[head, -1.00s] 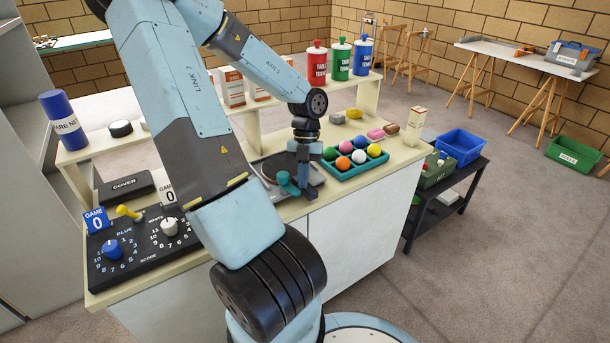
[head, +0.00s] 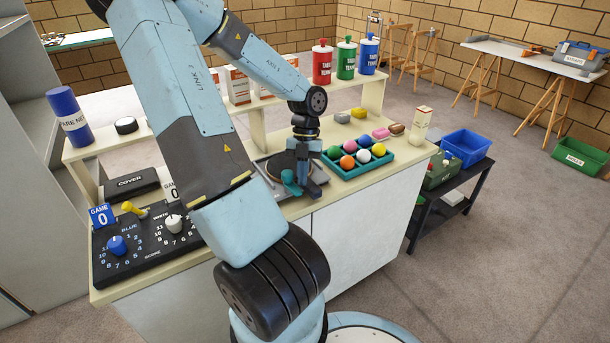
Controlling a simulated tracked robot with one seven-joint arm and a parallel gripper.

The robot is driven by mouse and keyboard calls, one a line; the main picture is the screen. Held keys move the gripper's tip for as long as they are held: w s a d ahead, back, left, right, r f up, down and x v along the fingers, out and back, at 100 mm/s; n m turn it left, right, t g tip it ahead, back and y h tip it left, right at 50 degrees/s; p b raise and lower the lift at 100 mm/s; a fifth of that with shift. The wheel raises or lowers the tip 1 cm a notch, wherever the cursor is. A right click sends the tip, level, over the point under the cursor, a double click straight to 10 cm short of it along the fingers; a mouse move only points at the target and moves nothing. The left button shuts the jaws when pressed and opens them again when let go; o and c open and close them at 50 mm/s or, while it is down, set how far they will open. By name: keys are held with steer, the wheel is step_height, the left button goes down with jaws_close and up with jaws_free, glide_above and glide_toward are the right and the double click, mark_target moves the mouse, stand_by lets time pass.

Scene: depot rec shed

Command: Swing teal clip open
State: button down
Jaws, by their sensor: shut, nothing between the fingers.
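The teal clip (head: 289,180) is a small piece on the grey device (head: 262,166) lying on the cream counter, near the counter's front edge. My gripper (head: 303,182) points down over the device, just right of the clip and very close to it. Its fingers are shut and hold nothing. I cannot tell whether fingers and clip touch. My wrist and gripper hide part of the device, so the clip's exact angle is hard to read.
A teal tray (head: 343,174) of coloured balls sits close to the right of my gripper. The black score board (head: 140,262), with blue and white knobs, and a dark COVER case (head: 131,184) are at the left. A shelf with tins (head: 345,58) stands behind.

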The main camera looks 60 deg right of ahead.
mark_target(315, 184)
steer(key=shift+d, duration=0.15)
steer(key=shift+s+d, duration=0.15)
steer(key=shift+d, duration=0.1)
steer(key=d, duration=0.1)
steer(key=s+d, duration=0.1)
steer(key=d, duration=0.1)
steer(key=shift+s+d+r, duration=0.1)
steer(key=shift+s+r, duration=0.15)
steer(key=shift+s, duration=0.05)
step_height(315, 184, up, 9)
steer(key=s+d, duration=0.1)
steer(key=d, duration=0.2)
steer(key=shift+s, duration=0.25)
steer(key=shift+f, duration=0.15)
